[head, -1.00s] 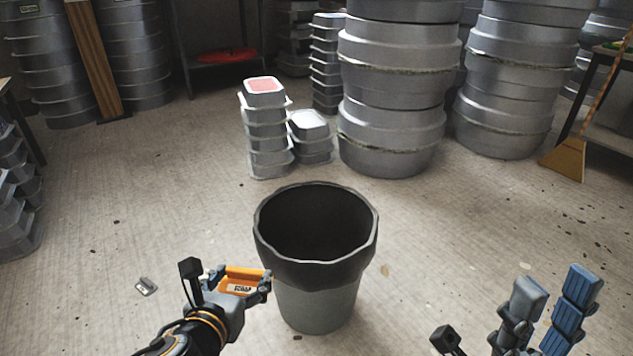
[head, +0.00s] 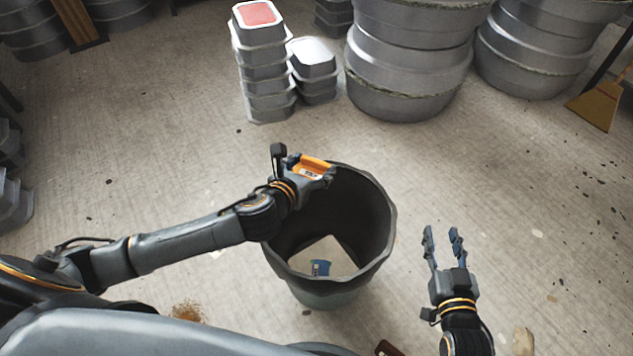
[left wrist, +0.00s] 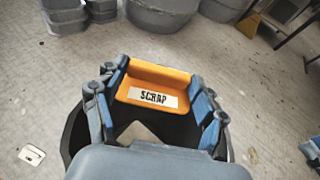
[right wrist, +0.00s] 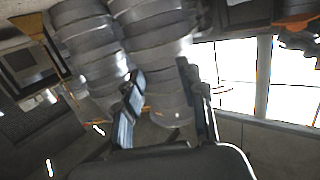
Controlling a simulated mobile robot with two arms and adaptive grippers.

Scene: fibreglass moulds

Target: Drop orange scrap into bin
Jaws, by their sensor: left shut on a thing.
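The orange scrap (head: 316,163) is a small tray-like piece with a white label reading "SCRAP" in the left wrist view (left wrist: 158,76). My left gripper (head: 318,172) is shut on it and holds it over the far left part of the bin's mouth. The bin (head: 376,262) is a round grey bucket with a dark upper band, standing upright on the floor. Inside it, a pale piece with a blue patch (head: 320,267) lies at the bottom. My right gripper (head: 442,236) is open and empty, to the right of the bin.
Stacked grey moulds (head: 262,72) stand behind the bin, one topped with red. Large round grey moulds (head: 405,65) stand at the back. A broom (head: 597,104) is at the far right. The floor around the bin is mostly clear, with small debris.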

